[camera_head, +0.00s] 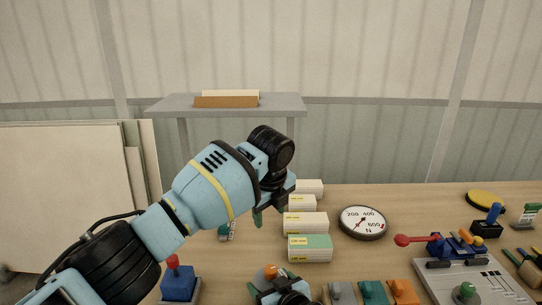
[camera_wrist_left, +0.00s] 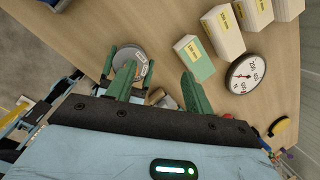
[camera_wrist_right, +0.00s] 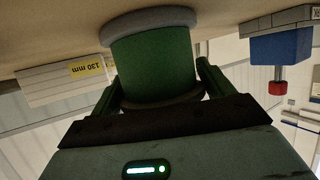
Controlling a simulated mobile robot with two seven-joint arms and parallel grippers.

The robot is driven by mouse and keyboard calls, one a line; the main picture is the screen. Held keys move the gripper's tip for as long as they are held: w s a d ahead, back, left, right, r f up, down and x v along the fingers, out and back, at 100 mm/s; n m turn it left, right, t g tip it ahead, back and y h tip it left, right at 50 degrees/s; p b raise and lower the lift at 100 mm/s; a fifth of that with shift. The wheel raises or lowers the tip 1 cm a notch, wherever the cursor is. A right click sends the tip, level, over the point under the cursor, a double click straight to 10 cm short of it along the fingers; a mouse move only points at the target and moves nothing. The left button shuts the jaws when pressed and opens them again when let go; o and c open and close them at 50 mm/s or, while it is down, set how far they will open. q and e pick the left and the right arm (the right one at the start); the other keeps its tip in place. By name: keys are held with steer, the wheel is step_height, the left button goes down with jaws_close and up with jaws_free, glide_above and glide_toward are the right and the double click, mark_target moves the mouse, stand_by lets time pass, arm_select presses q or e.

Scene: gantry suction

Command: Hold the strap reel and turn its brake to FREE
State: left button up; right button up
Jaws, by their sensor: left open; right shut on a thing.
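The strap reel (camera_wrist_right: 152,55), a green drum with a grey flange, fills the middle of the right wrist view. My right gripper (camera_wrist_right: 158,82) is shut on it, one finger on each side. In the left wrist view the reel shows as a grey disc (camera_wrist_left: 131,57) with a small pale label. My left gripper (camera_wrist_left: 158,73) is open and empty above the table, its left finger overlapping the disc in that view. In the head view my left gripper (camera_head: 268,208) is above the boxes' left side. An orange knob (camera_head: 270,271) shows by my right gripper; I cannot make out the brake's setting.
Labelled boxes (camera_head: 305,224) stand in a row beside the reel, with a round gauge (camera_head: 363,222) to their right. A blue block with a red knob (camera_head: 178,283) stands at the left. A control panel with a red-ended lever (camera_head: 440,273) is at the right.

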arm_select(q)
steer(key=w+r+t+h, duration=0.2)
steer(key=w+r+t, duration=0.9)
steer(key=w+r, duration=0.2)
steer(key=shift+d+m+t+h, duration=0.15)
steer(key=shift+m+t+h, duration=0.15)
steer(key=shift+t, duration=0.1)
steer(key=shift+w, duration=0.1)
